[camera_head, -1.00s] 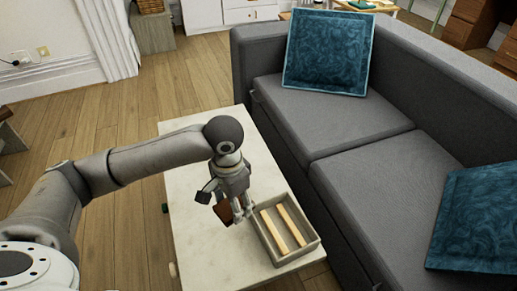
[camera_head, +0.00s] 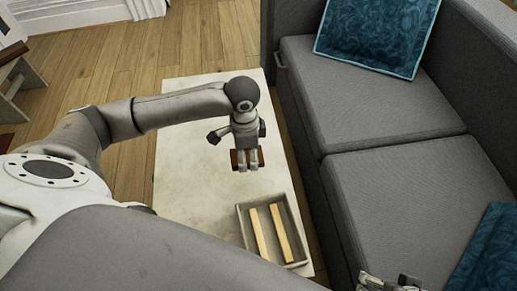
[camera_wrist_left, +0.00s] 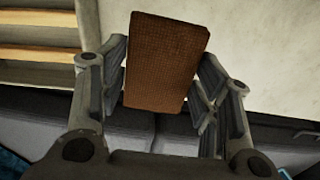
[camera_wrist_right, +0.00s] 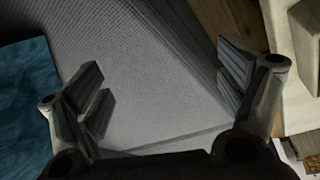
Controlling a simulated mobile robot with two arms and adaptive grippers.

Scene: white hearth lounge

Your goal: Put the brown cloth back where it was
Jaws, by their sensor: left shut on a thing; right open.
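The brown cloth (camera_head: 237,159) is a small folded rectangle with a woven texture. My left gripper (camera_head: 247,168) is shut on it above the pale table (camera_head: 185,180). The cloth also shows between both fingers in the left wrist view (camera_wrist_left: 166,60). I cannot tell how high it is held. My right gripper (camera_head: 390,284) is at the bottom edge of the head view, over the sofa. In the right wrist view (camera_wrist_right: 160,90) its fingers are wide apart with nothing between them.
A grey tray (camera_head: 244,222) with two light wooden strips (camera_head: 281,233) stands on the table's near end. The grey sofa (camera_head: 375,95) borders the table on the right, with blue cushions (camera_head: 375,35). The table's far part is clear.

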